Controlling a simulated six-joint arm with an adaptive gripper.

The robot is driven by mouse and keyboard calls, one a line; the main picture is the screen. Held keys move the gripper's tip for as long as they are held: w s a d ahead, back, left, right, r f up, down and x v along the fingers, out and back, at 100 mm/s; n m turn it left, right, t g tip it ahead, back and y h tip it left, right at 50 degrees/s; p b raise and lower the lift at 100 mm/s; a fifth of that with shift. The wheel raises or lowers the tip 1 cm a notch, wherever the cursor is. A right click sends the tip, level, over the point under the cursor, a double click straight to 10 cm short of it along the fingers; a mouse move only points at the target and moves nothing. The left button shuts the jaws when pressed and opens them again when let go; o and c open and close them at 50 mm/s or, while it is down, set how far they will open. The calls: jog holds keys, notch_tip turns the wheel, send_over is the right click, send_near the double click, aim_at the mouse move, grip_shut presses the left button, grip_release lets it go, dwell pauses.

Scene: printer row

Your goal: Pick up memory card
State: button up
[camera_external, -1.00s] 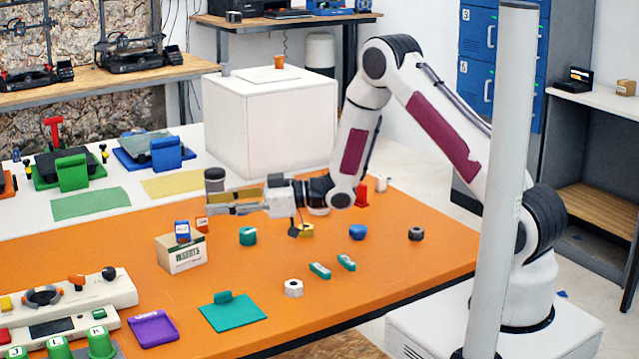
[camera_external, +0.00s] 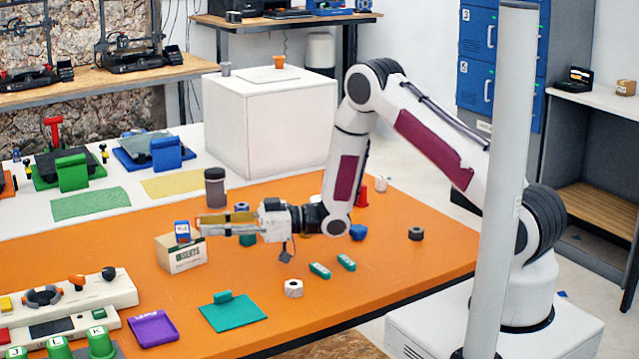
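A small blue card with a pale label (camera_external: 182,231), which looks like the memory card, stands upright at the top of a cardboard box marked INSERTS (camera_external: 182,257). My gripper (camera_external: 201,225) lies roughly level, pointing left, with its fingertips just right of the blue card and over the box's right top edge. Its two fingers look parted, with a narrow gap and nothing clearly held. Whether a fingertip touches the card cannot be told. The small orange item at the box's right is mostly hidden behind the fingertips.
A dark grey cylinder (camera_external: 215,187) stands behind my gripper. A teal item (camera_external: 247,240) sits partly hidden below it. A white hex nut (camera_external: 293,288), teal sticks (camera_external: 319,270) and a blue item (camera_external: 358,232) lie to the right. The orange tabletop (camera_external: 400,265) is clear at the front right.

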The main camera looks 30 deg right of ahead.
aim_at(182, 221)
jog(key=shift+x, duration=0.85)
jog(key=shift+r+x, duration=0.2)
jog(key=shift+x, duration=2.4)
grip_shut()
